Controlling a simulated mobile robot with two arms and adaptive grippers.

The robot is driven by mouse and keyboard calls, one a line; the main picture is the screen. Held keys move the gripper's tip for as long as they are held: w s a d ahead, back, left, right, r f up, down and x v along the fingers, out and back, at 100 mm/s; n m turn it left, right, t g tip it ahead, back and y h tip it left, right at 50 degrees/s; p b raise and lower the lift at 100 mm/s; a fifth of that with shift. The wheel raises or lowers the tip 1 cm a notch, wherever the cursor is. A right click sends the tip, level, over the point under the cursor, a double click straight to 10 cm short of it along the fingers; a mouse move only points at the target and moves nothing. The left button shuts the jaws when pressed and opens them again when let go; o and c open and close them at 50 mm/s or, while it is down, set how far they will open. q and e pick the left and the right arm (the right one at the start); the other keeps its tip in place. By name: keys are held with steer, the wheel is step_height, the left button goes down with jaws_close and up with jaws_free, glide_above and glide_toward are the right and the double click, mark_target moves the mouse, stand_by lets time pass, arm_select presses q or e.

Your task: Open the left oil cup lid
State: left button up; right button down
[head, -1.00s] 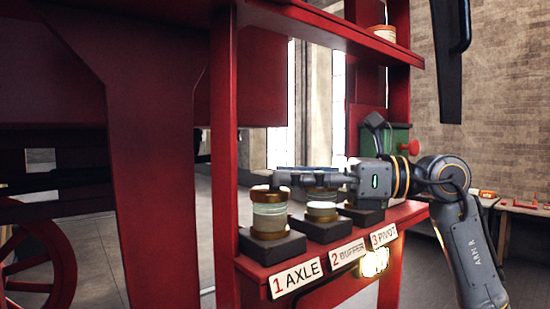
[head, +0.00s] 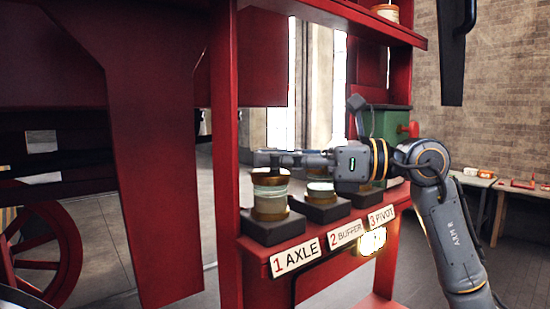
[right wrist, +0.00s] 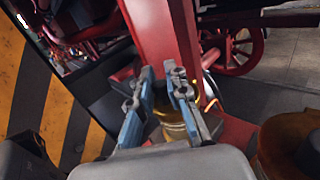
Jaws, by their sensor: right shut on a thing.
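The left oil cup (head: 270,203), a pale glass body with brass bands, stands upright on a dark block above the label 1 AXLE. Its brass lid (head: 270,175) sits at the top of the cup. My right gripper (head: 268,157) reaches in from the right, level, with its fingertips at the lid's top, and is shut on it. In the right wrist view my blue-padded fingers (right wrist: 160,85) lie over the brass cup (right wrist: 178,125); the exact contact is hidden. I cannot tell whether the lid is raised. My left gripper is not in view.
The buffer cup (head: 321,190) stands just right, under my right gripper's fingers; the pivot cup is mostly hidden behind my arm. A red post (head: 224,180) rises close left of the cups, and an upper red shelf (head: 340,14) hangs above. A green box (head: 392,125) stands behind.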

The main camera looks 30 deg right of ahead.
steer(key=shift+w+r+m+g+h+p, duration=0.25)
steer(key=shift+r+m+g+h+p, duration=0.2)
steer(key=shift+p, duration=0.75)
steer(key=shift+w+r+m+g+h+p, duration=0.3)
steer(key=shift+r+m+p, duration=0.2)
steer(key=shift+p, duration=0.65)
steer(key=shift+w+a+r+m+g+h+p, duration=0.15)
steer(key=shift+w+m+g+h+p, duration=0.15)
steer(key=shift+m+g+p, duration=0.2)
steer(key=w+m+g, duration=0.1)
steer(key=w+m+g+h, duration=0.1)
steer(key=g, duration=0.1)
steer(key=shift+r, duration=0.25)
steer(key=shift+w+a+f+m+g+h, duration=0.15)
steer(key=shift+w+m+g+h, duration=0.15)
steer(key=shift+w+m+g, duration=0.6)
steer(key=shift+w+d+f+m+g+h, duration=0.1)
steer(key=shift+w+m+g+h, duration=0.25)
steer(key=shift+g, duration=1)
steer(key=shift+w+a+f+m+g+h, duration=0.1)
steer(key=shift+w+f+m+g+h, duration=0.1)
steer(key=shift+w+m+g, duration=0.75)
steer(key=shift+s+f+g, duration=0.1)
steer(key=shift+s+g, duration=0.1)
steer(key=shift+g, duration=0.15)
steer(key=c, duration=1.3)
jaws_free()
